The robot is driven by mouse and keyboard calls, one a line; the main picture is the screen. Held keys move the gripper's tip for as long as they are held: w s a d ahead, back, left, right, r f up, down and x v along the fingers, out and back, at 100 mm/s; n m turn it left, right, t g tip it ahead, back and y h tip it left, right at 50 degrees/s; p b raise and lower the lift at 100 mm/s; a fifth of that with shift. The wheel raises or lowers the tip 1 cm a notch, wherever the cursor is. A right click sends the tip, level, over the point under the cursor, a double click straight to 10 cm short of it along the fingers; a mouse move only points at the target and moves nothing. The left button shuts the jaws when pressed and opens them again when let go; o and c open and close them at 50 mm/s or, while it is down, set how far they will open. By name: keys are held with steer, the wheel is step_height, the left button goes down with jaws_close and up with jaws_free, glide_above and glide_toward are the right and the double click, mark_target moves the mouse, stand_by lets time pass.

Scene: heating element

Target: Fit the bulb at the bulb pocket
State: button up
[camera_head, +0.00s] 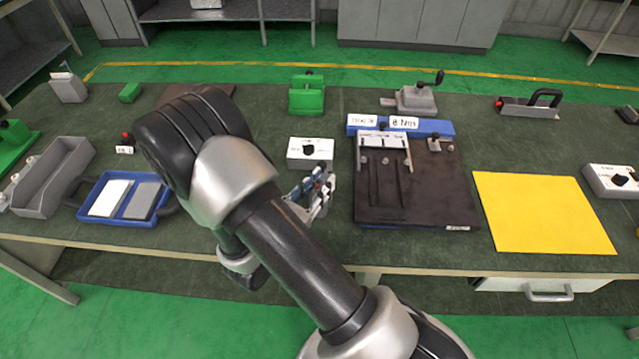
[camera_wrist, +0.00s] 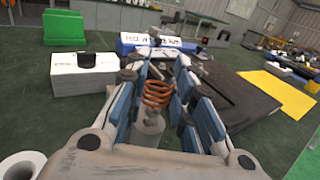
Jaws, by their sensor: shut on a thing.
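My gripper (camera_head: 316,188) is over the table, just left of the dark fixture board (camera_head: 440,205). In the wrist view its blue-padded fingers (camera_wrist: 165,85) are closed around a grey cylindrical piece with an orange copper coil (camera_wrist: 157,93), which I take to be the bulb. In the head view the fingers mostly hide this piece. The dark board also shows ahead and to the right in the wrist view (camera_wrist: 240,95). It carries a white bracket, a small clamp and slots. I cannot tell which feature is the bulb pocket.
A white box with a black knob (camera_head: 310,150) stands close behind my gripper. A blue labelled block (camera_head: 440,127) lies along the board's back edge. A yellow mat (camera_head: 545,213) lies to the right. A blue tray (camera_head: 119,217) and a grey bin (camera_head: 48,190) are left.

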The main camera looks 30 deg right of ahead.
steer(key=shift+f+b, duration=0.5)
steer(key=shift+f, duration=0.15)
steer(key=o, duration=1)
steer(key=shift+c, duration=0.2)
steer(key=v, duration=1.2)
